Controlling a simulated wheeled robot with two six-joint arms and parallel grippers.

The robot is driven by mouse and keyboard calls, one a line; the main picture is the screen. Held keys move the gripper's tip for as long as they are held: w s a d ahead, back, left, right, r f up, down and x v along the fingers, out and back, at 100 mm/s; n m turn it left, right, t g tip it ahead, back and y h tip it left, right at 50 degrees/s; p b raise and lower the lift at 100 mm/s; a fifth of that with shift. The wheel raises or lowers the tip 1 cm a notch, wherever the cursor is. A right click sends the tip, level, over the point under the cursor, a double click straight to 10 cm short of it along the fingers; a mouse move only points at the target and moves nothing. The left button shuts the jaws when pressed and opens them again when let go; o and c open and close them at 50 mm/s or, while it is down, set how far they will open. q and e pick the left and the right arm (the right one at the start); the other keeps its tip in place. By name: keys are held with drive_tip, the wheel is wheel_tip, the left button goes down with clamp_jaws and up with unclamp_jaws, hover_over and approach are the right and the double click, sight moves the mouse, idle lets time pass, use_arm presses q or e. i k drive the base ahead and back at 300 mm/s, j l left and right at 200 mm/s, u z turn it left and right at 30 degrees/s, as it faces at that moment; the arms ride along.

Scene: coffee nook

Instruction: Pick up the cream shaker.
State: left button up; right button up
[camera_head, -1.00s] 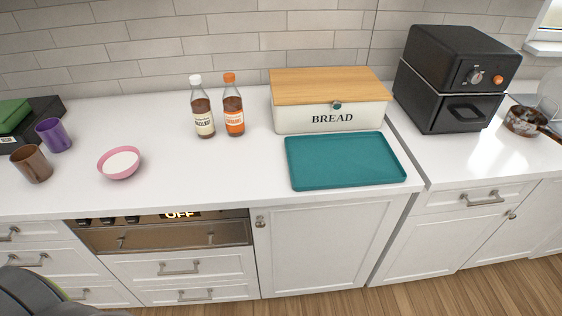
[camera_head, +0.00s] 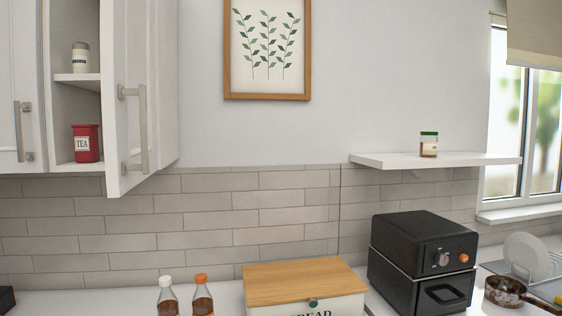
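A small cream container with a grey top and a dark label band, which looks like the cream shaker (camera_head: 80,60), stands upright on the upper shelf (camera_head: 77,78) of a wall cabinet at the upper left. The cabinet door (camera_head: 127,95) stands open to the right of it. The label is too small to read. Neither of my grippers is in view.
A red tea tin (camera_head: 87,143) stands on the cabinet's lower shelf. A green-lidded jar (camera_head: 428,147) stands on a wall shelf (camera_head: 440,160) at the right. Below are two syrup bottles (camera_head: 168,300) (camera_head: 202,299), a bread box (camera_head: 305,282) and a black air fryer (camera_head: 422,262).

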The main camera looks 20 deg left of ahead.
sight(81, 60)
drive_tip(key=u, duration=1.25)
